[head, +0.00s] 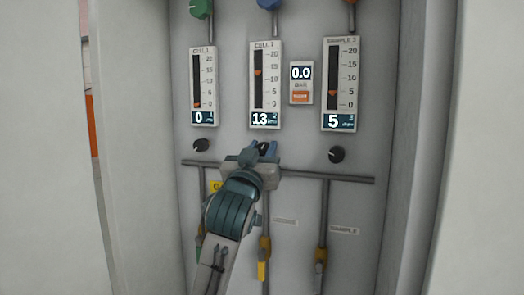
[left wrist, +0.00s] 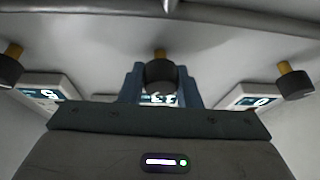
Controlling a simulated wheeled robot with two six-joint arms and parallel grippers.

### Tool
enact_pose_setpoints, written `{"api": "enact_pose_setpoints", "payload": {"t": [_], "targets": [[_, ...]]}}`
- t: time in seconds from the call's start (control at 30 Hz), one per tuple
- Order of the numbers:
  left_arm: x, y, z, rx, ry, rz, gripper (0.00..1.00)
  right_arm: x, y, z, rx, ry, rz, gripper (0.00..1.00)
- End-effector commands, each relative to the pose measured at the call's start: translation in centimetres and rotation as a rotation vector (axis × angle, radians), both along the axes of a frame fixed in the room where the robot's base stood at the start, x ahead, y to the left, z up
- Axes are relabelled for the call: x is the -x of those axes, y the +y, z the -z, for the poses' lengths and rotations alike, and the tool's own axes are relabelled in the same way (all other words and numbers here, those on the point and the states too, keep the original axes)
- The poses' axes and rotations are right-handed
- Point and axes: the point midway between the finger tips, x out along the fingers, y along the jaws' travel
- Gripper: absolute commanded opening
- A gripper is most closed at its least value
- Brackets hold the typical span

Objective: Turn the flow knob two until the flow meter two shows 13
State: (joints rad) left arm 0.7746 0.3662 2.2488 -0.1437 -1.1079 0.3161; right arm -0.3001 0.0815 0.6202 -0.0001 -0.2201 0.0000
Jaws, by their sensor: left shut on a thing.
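In the head view, flow meter two (head: 265,85) is the middle of three meters. Its display reads 13, and its orange marker sits between 10 and 15. Flow knob two (head: 263,149) is a black knob below that meter, partly hidden by my left gripper (head: 260,150). The left wrist view shows the knob (left wrist: 160,73) between the two blue fingers of my left gripper (left wrist: 161,85). The gripper is shut on it. My right gripper is not in view.
The left meter (head: 203,87) reads 0 and the right meter (head: 339,84) reads 5. Black knobs sit below them at left (head: 201,145) and right (head: 336,154). A horizontal pipe (head: 335,178) runs just below the knobs. Cabinet walls stand on both sides.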

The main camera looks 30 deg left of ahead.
Motion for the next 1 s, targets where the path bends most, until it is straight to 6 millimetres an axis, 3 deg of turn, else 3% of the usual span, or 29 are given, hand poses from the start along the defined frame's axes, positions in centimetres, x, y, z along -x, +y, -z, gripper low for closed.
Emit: {"api": "enact_pose_setpoints", "payload": {"t": [0.07, 0.1, 0.2, 0.57, 1.0], "targets": [[0.0, 0.0, 0.1, 0.001, 0.001, -0.001, 0.07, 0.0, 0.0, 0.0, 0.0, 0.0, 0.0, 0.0], [0.0, 0.0, 0.1, 0.001, 0.001, -0.001, 0.32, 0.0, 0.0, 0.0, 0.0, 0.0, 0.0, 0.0], [0.0, 0.0, 0.0, 0.002, 0.001, -0.001, 0.51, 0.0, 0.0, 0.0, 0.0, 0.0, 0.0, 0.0], [0.5, -0.2, 0.3, 0.001, -0.001, 0.0, 0.51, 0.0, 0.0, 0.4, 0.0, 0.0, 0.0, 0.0], [7.7, -2.3, 3.9, 0.002, -0.005, 0.0, 0.51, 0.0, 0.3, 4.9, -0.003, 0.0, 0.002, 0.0]]}}
